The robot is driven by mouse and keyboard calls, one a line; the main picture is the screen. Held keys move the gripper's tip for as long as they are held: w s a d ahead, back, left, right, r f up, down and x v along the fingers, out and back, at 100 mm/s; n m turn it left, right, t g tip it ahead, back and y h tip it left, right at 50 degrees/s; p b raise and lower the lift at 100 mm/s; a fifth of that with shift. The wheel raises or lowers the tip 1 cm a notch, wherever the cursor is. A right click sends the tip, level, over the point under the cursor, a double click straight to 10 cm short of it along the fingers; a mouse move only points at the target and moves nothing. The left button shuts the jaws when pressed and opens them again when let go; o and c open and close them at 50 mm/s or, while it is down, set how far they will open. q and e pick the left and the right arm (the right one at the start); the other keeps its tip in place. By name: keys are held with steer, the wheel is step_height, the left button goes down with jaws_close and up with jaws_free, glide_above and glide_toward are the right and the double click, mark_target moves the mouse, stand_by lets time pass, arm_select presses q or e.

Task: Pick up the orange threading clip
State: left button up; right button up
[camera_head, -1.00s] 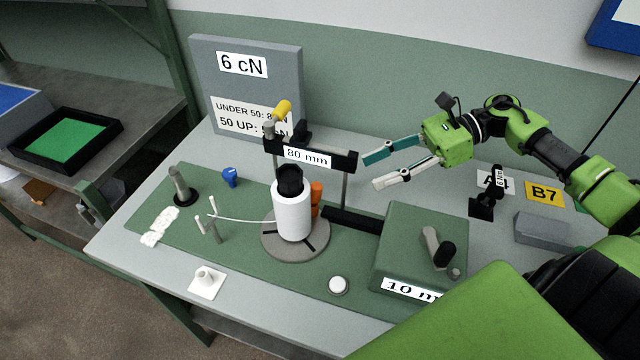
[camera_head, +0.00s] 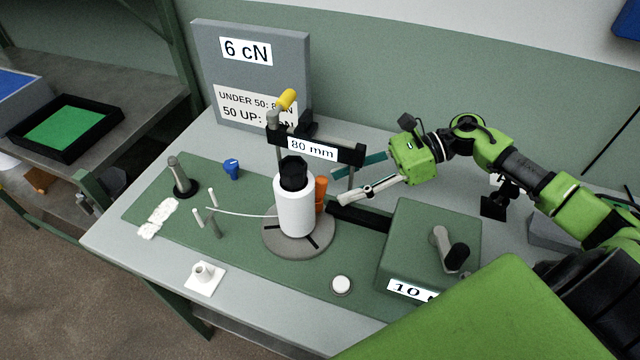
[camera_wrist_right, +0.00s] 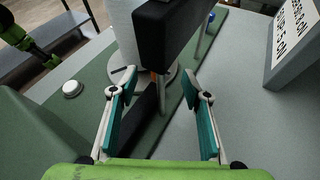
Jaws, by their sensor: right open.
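In the right wrist view only a small bit of orange (camera_wrist_right: 154,76) shows below the dark bar; the rest is hidden. My right gripper (camera_head: 345,187) is open and empty, to the right of the clip, with its fingers pointing at it. In the wrist view the teal-padded fingers (camera_wrist_right: 163,92) are spread on both sides of the dark bar and post.
The dark 80 mm crossbar (camera_head: 345,152) and its post stand close to my fingers. A green crank box (camera_head: 430,225) is in front of the right arm. A grey sign board (camera_head: 250,80) stands behind. A blue piece (camera_head: 232,168) and white pegs are at left.

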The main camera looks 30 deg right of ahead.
mark_target(327, 191)
steer(key=shift+w+a, duration=0.1)
steer(key=shift+a, duration=0.3)
steer(key=p+x, duration=0.2)
steer(key=x, duration=0.1)
steer(key=shift+a+f, duration=0.1)
steer(key=shift+a, duration=0.2)
steer(key=shift+w+a+f, duration=0.1)
steer(key=shift+a+f, duration=0.25)
steer(key=c, duration=1.1)
